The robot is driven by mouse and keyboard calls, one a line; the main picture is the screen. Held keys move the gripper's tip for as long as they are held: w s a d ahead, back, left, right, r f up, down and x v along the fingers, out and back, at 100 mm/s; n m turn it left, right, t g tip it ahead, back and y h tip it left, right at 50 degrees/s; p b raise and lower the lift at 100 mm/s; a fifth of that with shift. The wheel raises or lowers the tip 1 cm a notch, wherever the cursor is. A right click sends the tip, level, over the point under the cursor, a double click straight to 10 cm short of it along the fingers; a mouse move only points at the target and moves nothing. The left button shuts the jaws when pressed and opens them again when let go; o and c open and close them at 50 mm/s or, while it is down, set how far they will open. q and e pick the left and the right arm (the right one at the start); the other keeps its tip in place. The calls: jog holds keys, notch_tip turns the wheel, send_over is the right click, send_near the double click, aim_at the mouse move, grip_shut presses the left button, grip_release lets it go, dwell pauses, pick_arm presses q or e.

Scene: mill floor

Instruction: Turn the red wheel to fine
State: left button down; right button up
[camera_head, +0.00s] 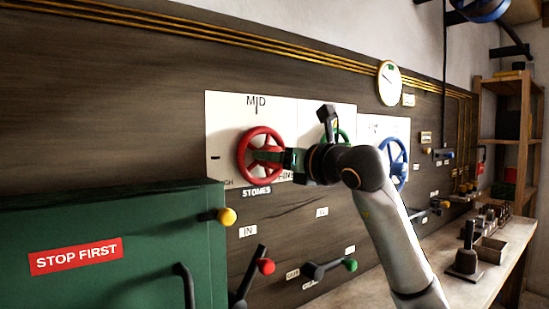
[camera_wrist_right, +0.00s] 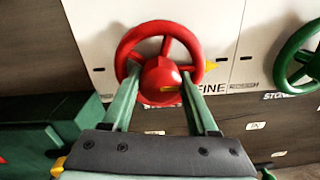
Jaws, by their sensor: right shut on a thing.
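The red wheel (camera_head: 242,157) is mounted on a white panel, with MID printed above it. In the right wrist view the red wheel (camera_wrist_right: 160,80) faces me, and a yellow pointer (camera_wrist_right: 212,67) shows at its right rim, just above the FINE label (camera_wrist_right: 210,87). My right gripper (camera_head: 268,157) reaches in from the right in the head view. In the wrist view its two green fingers (camera_wrist_right: 160,96) are shut on the wheel's red hub, one on each side. The arm hides part of the panel right of the wheel. My left gripper is not in view.
A green wheel (camera_wrist_right: 293,60) and a blue wheel (camera_head: 387,150) are mounted to the right. A green cabinet (camera_head: 120,220) with a STOP FIRST sign stands at left. Levers with red (camera_head: 266,267) and green (camera_head: 350,265) knobs stick out below. A bench (camera_head: 455,285) runs along the right.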

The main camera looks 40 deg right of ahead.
jog(key=o, duration=1.4)
jog(key=shift+c, duration=0.2)
jog(key=s+a+b, duration=0.1)
jog(key=s+b, duration=0.1)
jog(key=s, duration=1)
jog(key=shift+s+a, duration=0.25)
jog(key=shift+a, duration=0.05)
